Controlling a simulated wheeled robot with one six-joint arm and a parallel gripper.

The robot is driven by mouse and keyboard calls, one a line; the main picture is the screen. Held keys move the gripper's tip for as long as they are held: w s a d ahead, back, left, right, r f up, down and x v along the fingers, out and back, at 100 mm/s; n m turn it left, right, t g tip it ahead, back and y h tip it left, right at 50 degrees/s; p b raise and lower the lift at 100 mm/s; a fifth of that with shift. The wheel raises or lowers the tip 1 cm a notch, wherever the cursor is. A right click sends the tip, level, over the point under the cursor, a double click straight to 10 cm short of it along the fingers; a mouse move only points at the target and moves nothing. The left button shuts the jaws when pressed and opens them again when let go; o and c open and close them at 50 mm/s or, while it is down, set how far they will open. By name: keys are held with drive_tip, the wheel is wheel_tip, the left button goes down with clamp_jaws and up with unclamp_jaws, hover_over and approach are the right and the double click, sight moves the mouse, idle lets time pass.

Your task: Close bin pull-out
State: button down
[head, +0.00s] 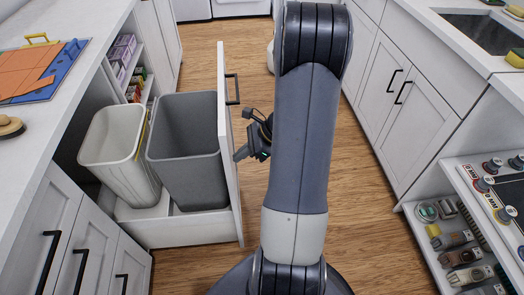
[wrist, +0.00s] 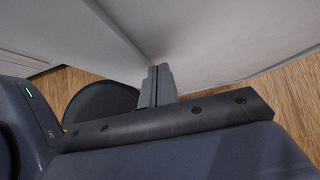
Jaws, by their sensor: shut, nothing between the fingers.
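The bin pull-out (head: 180,233) is a white drawer standing well out of the left-hand cabinets. It holds a pale bin (head: 110,150) at the left and a dark grey bin (head: 186,150) beside its front panel (head: 229,165). A black handle (head: 233,89) is on the panel's outer face. My gripper (head: 240,156) is shut and empty, with its fingertips close to the panel's outer face. In the wrist view my shut fingers (wrist: 160,84) point at a white surface (wrist: 215,40). I cannot tell whether they touch it.
A counter with orange and blue boards (head: 45,70) runs along the left. Cabinets with black handles (head: 400,90) and an open shelf (head: 460,245) stand on the right. Wood floor (head: 205,50) is clear beyond the pull-out. My arm hides the middle.

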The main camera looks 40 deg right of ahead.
drive_tip(key=w+a+p, duration=0.1)
drive_tip(key=w+a, duration=0.6)
drive_tip(key=a, duration=0.5)
drive_tip(key=w+a+p, duration=0.2)
drive_tip(key=w+a, duration=0.5)
drive_tip(key=a, duration=0.5)
drive_tip(key=w+a+p, duration=0.1)
drive_tip(key=w+a, duration=0.7)
drive_tip(key=a, duration=0.4)
drive_tip(key=shift+w+a+r+p, duration=0.1)
drive_tip(key=shift+w+a+p, duration=0.2)
drive_tip(key=shift+a, duration=0.1)
drive_tip(key=shift+r, duration=0.1)
